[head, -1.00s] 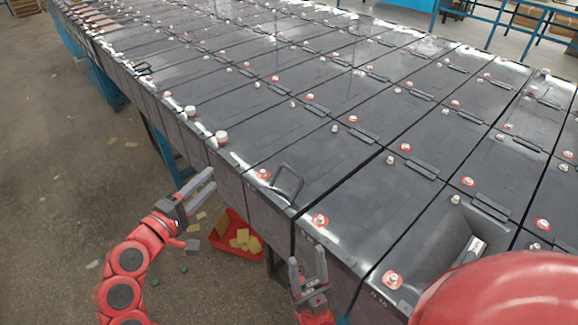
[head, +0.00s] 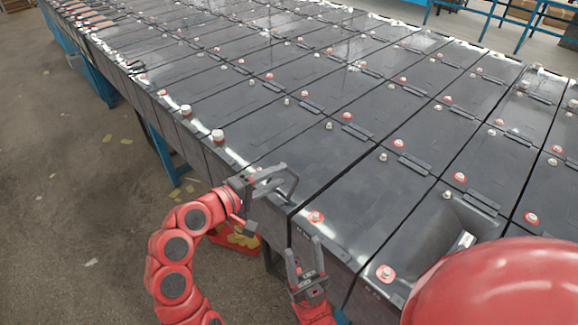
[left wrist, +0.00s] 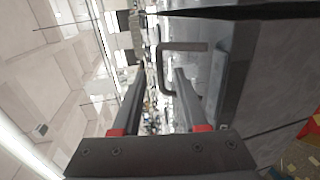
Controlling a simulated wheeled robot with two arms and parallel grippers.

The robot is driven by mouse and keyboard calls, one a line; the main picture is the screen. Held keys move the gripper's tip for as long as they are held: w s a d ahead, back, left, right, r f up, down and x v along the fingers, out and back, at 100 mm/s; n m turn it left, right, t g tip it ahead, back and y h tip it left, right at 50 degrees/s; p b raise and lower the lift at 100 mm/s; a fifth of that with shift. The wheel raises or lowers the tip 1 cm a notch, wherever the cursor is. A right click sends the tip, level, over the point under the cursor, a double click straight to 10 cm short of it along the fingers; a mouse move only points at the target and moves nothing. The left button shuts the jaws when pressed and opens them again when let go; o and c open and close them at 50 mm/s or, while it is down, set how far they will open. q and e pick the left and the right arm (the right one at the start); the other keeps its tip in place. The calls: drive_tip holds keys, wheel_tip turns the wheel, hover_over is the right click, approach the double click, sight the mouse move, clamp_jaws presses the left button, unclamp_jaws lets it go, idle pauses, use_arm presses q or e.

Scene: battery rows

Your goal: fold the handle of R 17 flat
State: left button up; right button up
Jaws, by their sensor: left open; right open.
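A dark wire handle (head: 291,182) stands raised at the near end of a black battery (head: 312,158) on the front edge of the rows. No R 17 label is readable. My left gripper (head: 270,180) is open at this handle and partly covers it in the head view. In the left wrist view the handle (left wrist: 164,68) is a bent bar just ahead of and between the open left fingers (left wrist: 160,75); I cannot tell whether they touch it. My right gripper (head: 304,248) is open and empty, lower, in front of the battery faces.
Batteries with red-ringed terminals (head: 315,216) fill the bench in tight rows. White-capped posts (head: 217,135) stand up along the near edge, left of the handle. A red bin (head: 232,243) with yellow pieces sits on the floor below my left arm. The floor at left is mostly clear.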

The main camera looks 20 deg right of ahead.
sight(289, 169)
use_arm(q)
drive_tip(key=shift+p+x, duration=0.3)
drive_tip(key=shift+x, duration=2.1)
clamp_jaws()
